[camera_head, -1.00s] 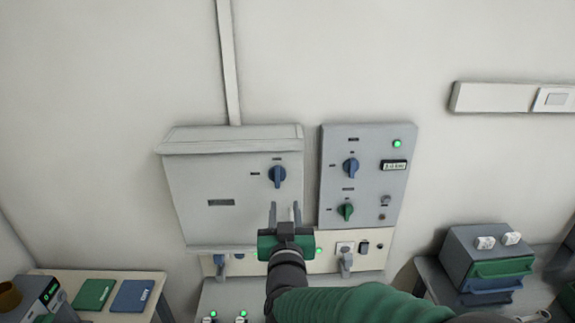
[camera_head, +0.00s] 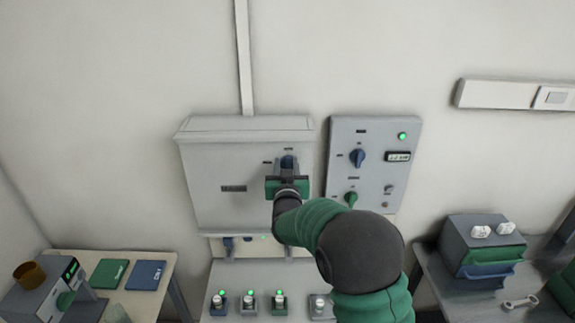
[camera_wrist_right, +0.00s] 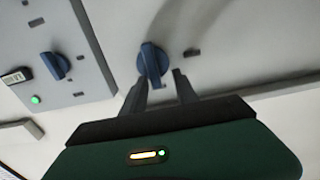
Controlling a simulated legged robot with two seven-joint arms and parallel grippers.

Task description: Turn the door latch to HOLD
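The blue door latch knob (camera_head: 287,161) is on the grey cabinet door (camera_head: 215,210), at its upper right. It also shows in the wrist view (camera_wrist_right: 152,62). Its labels are too small to read. My right gripper (camera_head: 286,172) is at the latch and partly covers it in the head view. In the wrist view, my right fingers (camera_wrist_right: 162,88) are apart, with the knob just beyond the tips and closer to the left finger. I cannot tell whether a finger touches it. My left gripper is not in view.
A grey control panel (camera_head: 378,140) with a blue knob (camera_head: 357,157), a green knob (camera_head: 351,199) and a green light stands right of the cabinet. Below is a bench (camera_head: 258,272) with several small switches. Side tables hold drawers (camera_head: 485,250) and folders (camera_head: 145,274).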

